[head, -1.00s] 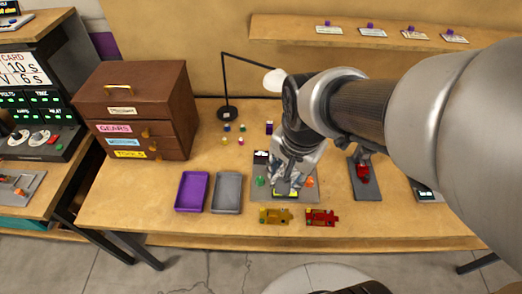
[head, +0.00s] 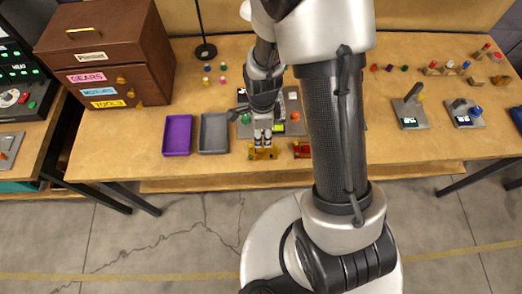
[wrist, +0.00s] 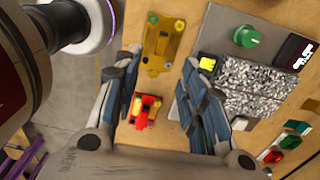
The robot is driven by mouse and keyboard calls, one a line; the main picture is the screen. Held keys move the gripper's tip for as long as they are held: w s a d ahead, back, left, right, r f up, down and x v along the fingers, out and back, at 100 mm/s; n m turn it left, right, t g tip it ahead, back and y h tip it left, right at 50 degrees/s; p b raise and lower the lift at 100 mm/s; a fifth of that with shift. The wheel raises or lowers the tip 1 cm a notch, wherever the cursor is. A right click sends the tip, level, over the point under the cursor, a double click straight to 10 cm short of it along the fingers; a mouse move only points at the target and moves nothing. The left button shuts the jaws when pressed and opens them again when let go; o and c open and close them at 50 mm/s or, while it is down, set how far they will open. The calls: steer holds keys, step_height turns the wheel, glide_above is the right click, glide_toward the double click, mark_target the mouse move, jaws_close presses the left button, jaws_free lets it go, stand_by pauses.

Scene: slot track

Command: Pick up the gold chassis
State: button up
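The gold chassis (head: 264,154) lies near the table's front edge. It also shows whole in the wrist view (wrist: 160,45), just beyond and between my fingertips. My gripper (head: 263,140) points down over it in the head view, and part of the chassis is hidden behind the fingers there. In the wrist view my gripper (wrist: 160,70) is open with nothing between its fingers. A red chassis (head: 301,149) lies just right of the gold one and shows between the fingers in the wrist view (wrist: 147,108).
A grey panel (wrist: 250,85) with a green knob (wrist: 247,36) lies close beside the gold chassis. A purple tray (head: 178,135) and a grey tray (head: 214,133) stand to the left. A brown drawer cabinet (head: 105,55) stands at the back left.

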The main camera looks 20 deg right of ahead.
mark_target(261, 149)
step_height(261, 149, down, 10)
steer(key=b, duration=0.3)
steer(key=shift+w+a, duration=0.1)
steer(key=shift+w, duration=0.05)
steer(key=shift+r, duration=0.15)
steer(key=shift+c, duration=0.5)
jaws_close()
